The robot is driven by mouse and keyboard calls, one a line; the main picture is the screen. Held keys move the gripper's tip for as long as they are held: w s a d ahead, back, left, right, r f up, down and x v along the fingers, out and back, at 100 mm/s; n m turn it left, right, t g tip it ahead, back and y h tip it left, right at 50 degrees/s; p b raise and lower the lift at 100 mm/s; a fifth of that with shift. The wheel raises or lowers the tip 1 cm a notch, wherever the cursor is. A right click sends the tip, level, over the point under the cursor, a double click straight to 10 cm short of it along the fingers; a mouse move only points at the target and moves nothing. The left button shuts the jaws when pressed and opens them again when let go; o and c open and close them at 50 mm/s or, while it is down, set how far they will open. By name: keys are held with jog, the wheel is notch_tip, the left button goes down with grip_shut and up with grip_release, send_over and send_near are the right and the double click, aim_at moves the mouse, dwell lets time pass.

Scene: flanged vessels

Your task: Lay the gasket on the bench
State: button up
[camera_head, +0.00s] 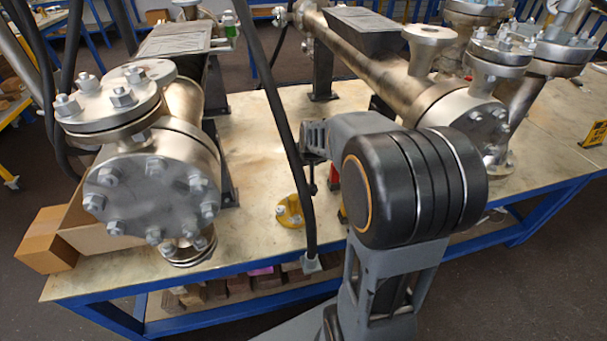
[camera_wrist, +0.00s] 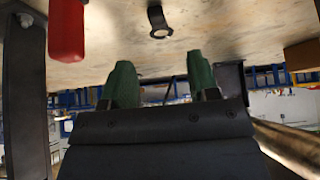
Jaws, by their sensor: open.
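My gripper (camera_wrist: 161,76) shows in the wrist view with two green fingers spread apart and nothing between them. The bench (camera_head: 250,130) fills the top of the wrist view, where the picture looks upside down. A small dark ring-like piece (camera_wrist: 160,22) with a pale middle lies on the bench beyond the fingertips, apart from them. I cannot tell whether it is the gasket. In the head view my arm hides the fingers and part of the bench. A yellow round piece (camera_head: 290,211) lies on the bench near its front edge.
A bolted flanged vessel (camera_head: 150,185) stands at the left of the bench, and another (camera_head: 440,100) at the right. A cardboard box (camera_head: 47,240) is at the left edge. A red object (camera_wrist: 66,28) is close by. Bare bench shows between the vessels.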

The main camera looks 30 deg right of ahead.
jog(key=s+a+n+g, duration=0.1)
jog(key=s+a, duration=0.4)
jog(key=s, duration=0.4)
jog(key=s+a+r+n+g+y, duration=0.1)
jog(key=s+a+g, duration=0.1)
jog(key=s+a, duration=0.3)
jog(key=s, duration=0.4)
jog(key=shift+s+a+r+g, duration=0.15)
jog(key=shift+s+a+g, duration=0.1)
jog(key=shift+s+g, duration=0.1)
jog(key=w+p+v, duration=0.3)
jog(key=p+v, duration=1)
jog(key=w+r+p+v, duration=0.1)
jog(key=w+p+v, duration=0.2)
jog(key=p+v, duration=0.9)
jog(key=shift+s+r+t+p, duration=0.2)
jog(key=shift+r+t+p, duration=0.2)
jog(key=shift+r, duration=0.6)
